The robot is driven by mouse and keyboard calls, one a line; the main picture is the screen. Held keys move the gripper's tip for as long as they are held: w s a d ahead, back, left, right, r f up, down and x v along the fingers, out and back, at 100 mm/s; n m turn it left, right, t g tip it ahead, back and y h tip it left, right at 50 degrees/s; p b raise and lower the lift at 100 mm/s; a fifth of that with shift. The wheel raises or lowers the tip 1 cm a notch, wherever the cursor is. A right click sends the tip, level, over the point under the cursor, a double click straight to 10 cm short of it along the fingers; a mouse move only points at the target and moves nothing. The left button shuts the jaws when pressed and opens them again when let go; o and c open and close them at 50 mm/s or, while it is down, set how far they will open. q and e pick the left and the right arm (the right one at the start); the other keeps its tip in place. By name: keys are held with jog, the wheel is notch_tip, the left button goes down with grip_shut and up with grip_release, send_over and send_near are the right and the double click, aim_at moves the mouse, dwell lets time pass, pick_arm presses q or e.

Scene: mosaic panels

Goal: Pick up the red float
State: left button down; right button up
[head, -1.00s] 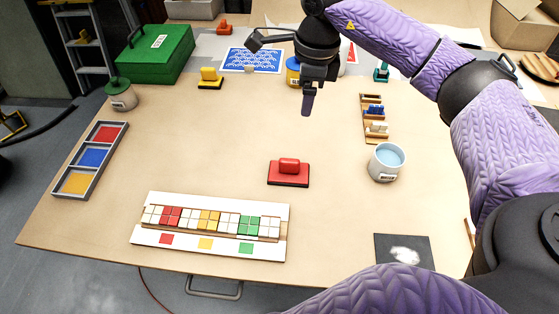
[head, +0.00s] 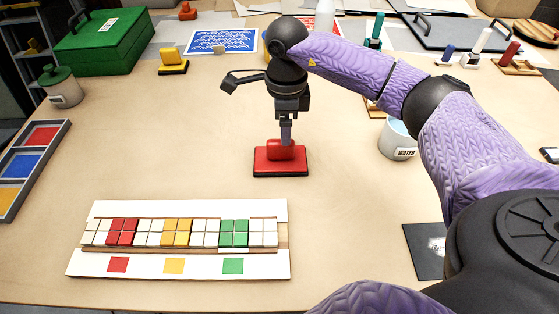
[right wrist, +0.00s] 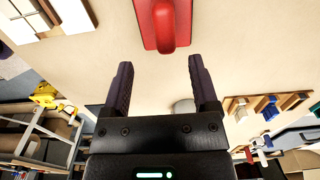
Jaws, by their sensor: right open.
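The red float (head: 280,166), a flat red block with a rounded red handle on a dark-edged base, lies on the table beyond the mosaic panel. It also shows at the top of the right wrist view (right wrist: 163,22), partly cut off, with its handle toward the fingers. My right gripper (head: 286,140) points down just at the far side of the float's handle in the head view. In the right wrist view its two fingers (right wrist: 160,64) are apart and empty, with the float ahead of the tips and not between them. My left gripper is not in view.
A mosaic panel (head: 180,265) with coloured tiles lies in front. A water pot (head: 396,142) stands right of the float, a yellow float (head: 173,62) behind left, a colour tray (head: 50,150) at left. The table around the red float is clear.

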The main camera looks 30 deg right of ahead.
aim_at(280, 144)
jog(key=f, duration=0.2)
jog(key=f+b, duration=0.1)
jog(key=f, duration=0.1)
jog(key=w+f, duration=0.1)
jog(key=f, duration=0.1)
jog(key=shift+a, duration=0.2)
jog(key=shift+f, duration=0.35)
jog(key=shift+r, duration=0.1)
grip_shut()
